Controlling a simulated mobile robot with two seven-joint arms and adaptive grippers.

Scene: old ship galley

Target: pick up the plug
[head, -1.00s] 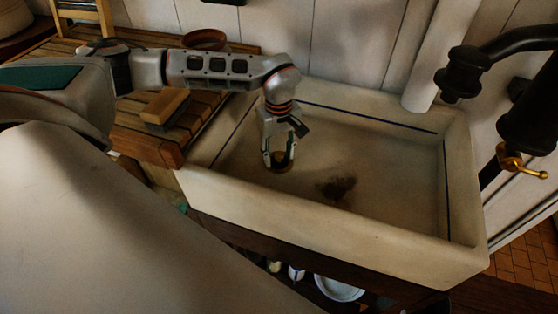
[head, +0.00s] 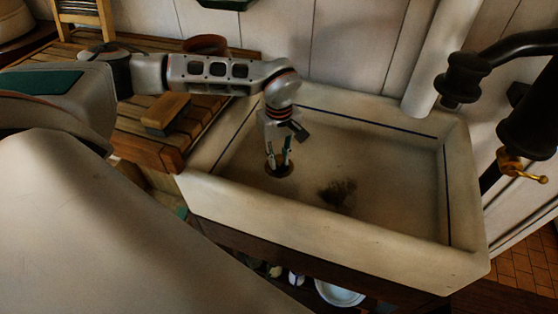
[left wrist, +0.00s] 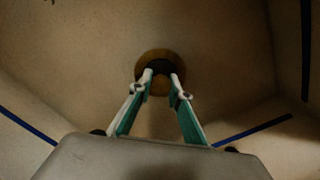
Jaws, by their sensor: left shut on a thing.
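My right gripper is not in view.
The sink walls surround my left gripper closely on the left side. A wooden drainboard with a block-like brush (head: 165,115) stands to the left. A black tap (head: 500,65) overhangs the right.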

